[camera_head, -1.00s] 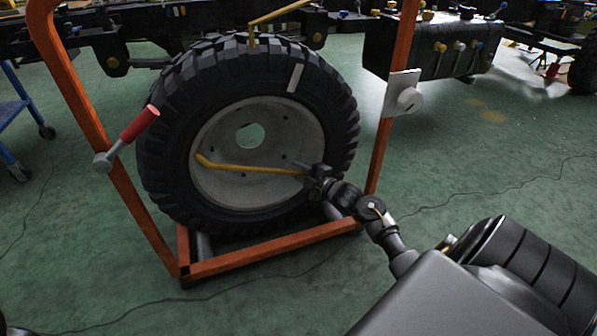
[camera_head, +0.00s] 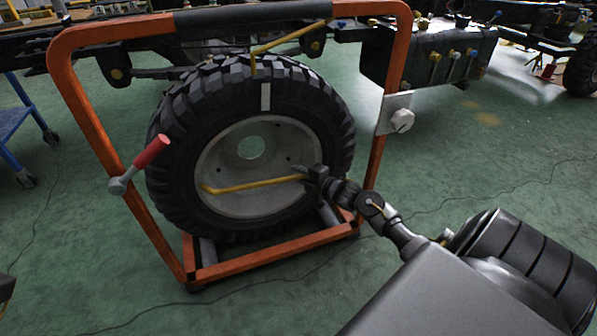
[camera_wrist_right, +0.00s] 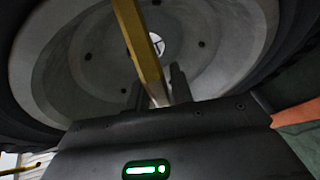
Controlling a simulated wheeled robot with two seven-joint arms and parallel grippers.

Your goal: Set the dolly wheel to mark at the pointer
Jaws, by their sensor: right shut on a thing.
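The dolly wheel (camera_head: 170,185) is a large black tyre with a pale rim, standing upright in an orange frame. Its white mark (camera_head: 265,96) is on the upper sidewall, slightly right of and below the tip of the yellow pointer (camera_head: 254,66). A yellow bar (camera_head: 250,185) crosses the lower rim face. My right gripper (camera_head: 308,178) is shut on the bar's right end. In the right wrist view, the bar (camera_wrist_right: 140,45) runs between the fingers of this gripper (camera_wrist_right: 158,92). My left gripper is not recognisable in view.
The orange frame (camera_head: 88,118) surrounds the wheel. A red-handled lever (camera_head: 150,153) is on its left post, and a plate with a white knob (camera_head: 401,120) on its right post. A dark chassis with a tank (camera_head: 430,55) is behind. Green floor is open to the right.

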